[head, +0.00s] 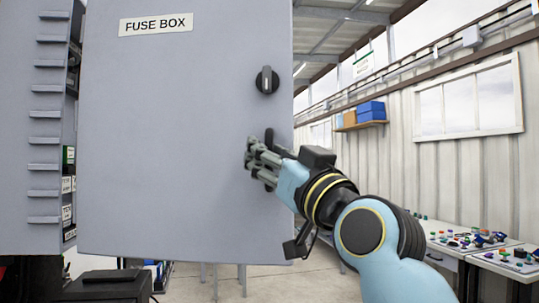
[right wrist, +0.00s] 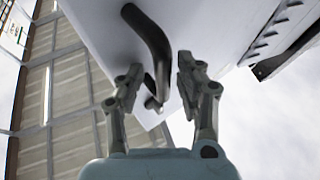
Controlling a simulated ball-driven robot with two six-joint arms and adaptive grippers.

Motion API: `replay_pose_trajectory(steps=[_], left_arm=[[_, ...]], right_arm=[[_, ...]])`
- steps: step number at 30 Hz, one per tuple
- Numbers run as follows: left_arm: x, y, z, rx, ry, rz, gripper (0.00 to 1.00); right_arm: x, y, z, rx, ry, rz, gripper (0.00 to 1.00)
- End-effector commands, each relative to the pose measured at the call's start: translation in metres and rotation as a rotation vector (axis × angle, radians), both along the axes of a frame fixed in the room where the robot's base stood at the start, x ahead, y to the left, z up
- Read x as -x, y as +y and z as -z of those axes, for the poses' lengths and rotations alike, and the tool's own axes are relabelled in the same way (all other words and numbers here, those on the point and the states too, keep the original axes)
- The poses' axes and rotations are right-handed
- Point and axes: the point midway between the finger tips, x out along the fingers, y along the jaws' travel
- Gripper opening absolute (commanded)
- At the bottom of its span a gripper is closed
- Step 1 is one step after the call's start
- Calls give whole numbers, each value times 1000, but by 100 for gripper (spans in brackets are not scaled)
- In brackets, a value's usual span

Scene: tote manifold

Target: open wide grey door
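The wide grey door (head: 185,150) carries a FUSE BOX label and fills the middle of the head view. A dark rotary knob (head: 267,80) sits near its right edge. Below the knob is a dark bar handle (head: 269,138), partly hidden by my right gripper (head: 262,160). In the right wrist view the bent handle (right wrist: 150,40) reaches down between the fingers of my right gripper (right wrist: 162,78). The fingers are apart, one on each side of the handle, with a gap showing. Contact is unclear. My left gripper is out of view.
A grey louvred panel (head: 32,130) stands left of the door, with labelled parts (head: 68,185) showing in the gap between. A workbench (head: 445,240) with small coloured parts stands at the right. A wall shelf (head: 360,125) holds blue boxes. Floor shows below the door.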

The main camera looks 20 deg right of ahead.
Motion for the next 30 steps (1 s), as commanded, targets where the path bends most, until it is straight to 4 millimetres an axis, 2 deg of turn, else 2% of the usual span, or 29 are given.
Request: replay_pose_trajectory(steps=[4, 7, 15, 18, 30], left_arm=[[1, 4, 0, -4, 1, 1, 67], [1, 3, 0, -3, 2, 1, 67], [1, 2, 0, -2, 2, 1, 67], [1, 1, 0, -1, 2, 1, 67], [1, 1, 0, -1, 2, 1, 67]], right_arm=[[1, 0, 1, 0, 1, 0, 36], [9, -1, 5, 0, 2, 0, 36], [52, -7, 23, 2, 4, 1, 36], [63, -8, 27, 1, 2, 1, 36], [69, -9, 29, 1, 1, 1, 36]])
